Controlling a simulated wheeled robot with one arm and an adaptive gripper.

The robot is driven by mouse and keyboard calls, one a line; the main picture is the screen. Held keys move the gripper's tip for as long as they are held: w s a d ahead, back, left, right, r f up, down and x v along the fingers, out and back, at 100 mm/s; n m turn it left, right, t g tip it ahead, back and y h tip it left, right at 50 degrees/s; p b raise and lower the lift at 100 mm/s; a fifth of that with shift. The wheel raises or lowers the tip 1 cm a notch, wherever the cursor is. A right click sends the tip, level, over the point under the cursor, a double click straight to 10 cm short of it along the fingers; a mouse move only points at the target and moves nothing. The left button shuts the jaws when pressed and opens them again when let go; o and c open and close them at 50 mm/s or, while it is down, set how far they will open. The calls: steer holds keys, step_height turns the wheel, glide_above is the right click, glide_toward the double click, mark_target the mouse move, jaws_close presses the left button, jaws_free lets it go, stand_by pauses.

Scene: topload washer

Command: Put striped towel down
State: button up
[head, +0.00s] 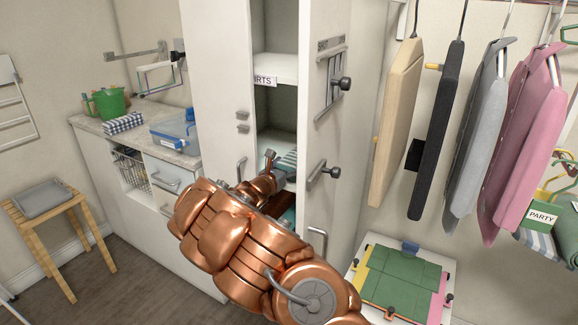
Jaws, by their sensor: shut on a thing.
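The striped towel (288,161), white and grey-green, shows inside the open tall white cabinet, partly hidden by my arm. My gripper (277,171) reaches into the cabinet at the lower compartment and is shut on the striped towel. The fingers are small in view and partly hidden by my copper arm. Whether the towel rests on a surface cannot be told.
A labelled white shelf (275,68) lies above my gripper. Open cabinet doors (325,110) stand close on the right and left. A counter (90,127) holds a green bucket (112,101), a checked cloth (123,123) and a blue box (175,130).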

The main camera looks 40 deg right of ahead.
steer(key=o, duration=1.1)
steer(key=shift+r, duration=0.1)
steer(key=shift+b+v, duration=0.45)
steer(key=shift+v, duration=5.55)
